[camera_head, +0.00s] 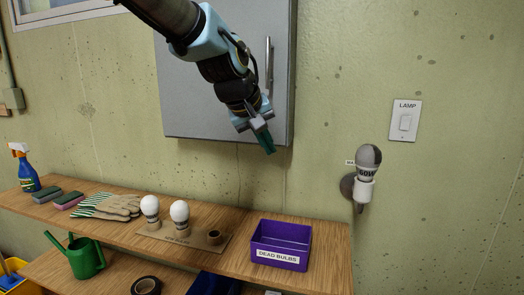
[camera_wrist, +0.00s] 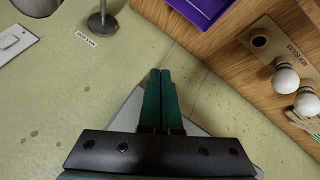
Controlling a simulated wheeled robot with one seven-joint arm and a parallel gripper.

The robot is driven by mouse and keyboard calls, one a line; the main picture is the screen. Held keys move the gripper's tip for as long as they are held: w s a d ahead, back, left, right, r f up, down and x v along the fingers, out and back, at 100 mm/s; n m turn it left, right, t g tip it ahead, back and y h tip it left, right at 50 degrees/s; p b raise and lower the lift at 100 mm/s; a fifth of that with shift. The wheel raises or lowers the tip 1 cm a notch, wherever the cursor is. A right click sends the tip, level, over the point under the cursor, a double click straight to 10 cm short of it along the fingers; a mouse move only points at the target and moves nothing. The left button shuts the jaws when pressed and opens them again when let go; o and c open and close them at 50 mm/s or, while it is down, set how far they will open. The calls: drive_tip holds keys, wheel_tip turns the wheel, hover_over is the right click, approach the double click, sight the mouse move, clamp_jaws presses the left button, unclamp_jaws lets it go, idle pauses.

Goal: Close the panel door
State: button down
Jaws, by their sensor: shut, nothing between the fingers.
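The grey panel (camera_head: 190,90) hangs on the wall at the top middle of the head view. Its door has a vertical bar handle (camera_head: 269,65) near the right edge. The door looks flush or nearly so; I cannot tell if a small gap is left. My gripper (camera_head: 267,143) is in front of the door's lower right part, its green fingers together, empty and pointing down near the bottom edge. I cannot tell whether it touches the door. In the wrist view the shut fingers (camera_wrist: 161,78) show in front of a grey panel corner (camera_wrist: 128,110).
Below is a wooden shelf (camera_head: 120,235) with a purple bin (camera_head: 281,232) labelled DEAD BULBS, a bulb holder (camera_head: 213,240), gloves (camera_head: 112,204), sponges and a spray bottle (camera_head: 26,170). A wall lamp (camera_head: 366,175) and a switch (camera_head: 404,121) are on the right.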

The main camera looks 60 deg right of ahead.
drive_tip(key=s+a+r+b, duration=0.2)
drive_tip(key=s+a+r, duration=0.1)
drive_tip(key=r, duration=0.3)
drive_tip(key=shift+s+r, duration=0.4)
drive_tip(key=shift+s, duration=0.1)
drive_tip(key=shift+a, duration=0.1)
